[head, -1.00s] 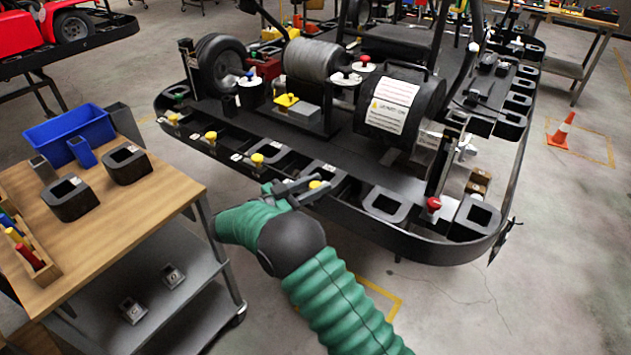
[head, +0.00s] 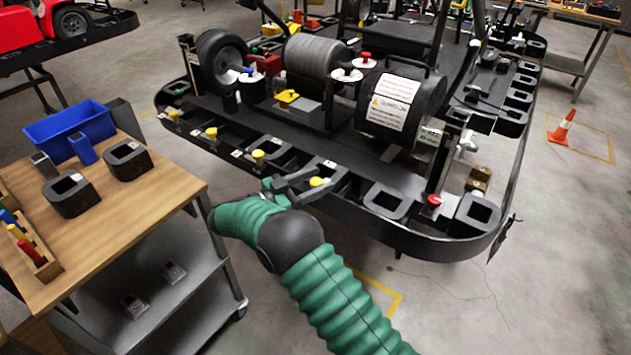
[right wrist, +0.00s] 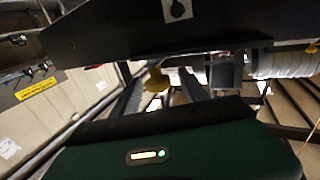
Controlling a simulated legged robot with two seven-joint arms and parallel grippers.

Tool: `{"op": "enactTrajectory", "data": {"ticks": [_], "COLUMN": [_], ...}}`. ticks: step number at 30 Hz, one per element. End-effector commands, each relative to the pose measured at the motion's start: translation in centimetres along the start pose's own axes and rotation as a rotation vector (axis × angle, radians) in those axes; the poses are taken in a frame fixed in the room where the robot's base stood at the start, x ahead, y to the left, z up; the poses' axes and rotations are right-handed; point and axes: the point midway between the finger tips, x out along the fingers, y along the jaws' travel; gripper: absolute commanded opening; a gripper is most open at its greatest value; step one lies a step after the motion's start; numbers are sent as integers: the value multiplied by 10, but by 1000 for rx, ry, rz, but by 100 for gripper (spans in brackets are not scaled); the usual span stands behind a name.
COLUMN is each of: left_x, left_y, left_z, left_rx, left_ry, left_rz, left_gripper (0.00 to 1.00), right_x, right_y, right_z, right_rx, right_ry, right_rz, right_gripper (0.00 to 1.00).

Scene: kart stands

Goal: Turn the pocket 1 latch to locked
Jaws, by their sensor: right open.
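A row of latches with yellow knobs runs along the near edge of the black kart tray (head: 405,235). The nearest yellow knob (head: 317,182) is at my right gripper (head: 312,183). The gripper is open, with its fingers reaching to about the knob. I cannot tell if they touch it. In the right wrist view a yellow knob (right wrist: 157,80) shows between the dark fingers, below a black panel with a white label (right wrist: 178,10). Pocket numbers and the latch's lock state are too small to read. My left gripper is not in view.
More yellow knobs (head: 258,155) and a red knob (head: 434,200) sit along the tray edge. A wooden bench (head: 150,198) with a blue bin (head: 70,130) and black blocks (head: 127,160) stands at left. An orange cone (head: 562,128) stands on the floor at right.

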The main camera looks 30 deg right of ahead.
Motion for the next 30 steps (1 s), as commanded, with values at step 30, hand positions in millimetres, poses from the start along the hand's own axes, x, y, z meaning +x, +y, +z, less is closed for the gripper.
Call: {"op": "enactTrajectory", "data": {"ticks": [30], "left_x": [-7], "left_y": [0], "left_z": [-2], "left_rx": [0], "left_ry": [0], "left_rz": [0], "left_gripper": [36], "right_x": [-170], "right_y": [-1], "right_z": [2], "right_rx": [-2], "right_ry": [0], "right_rz": [1], "right_gripper": [52]}}
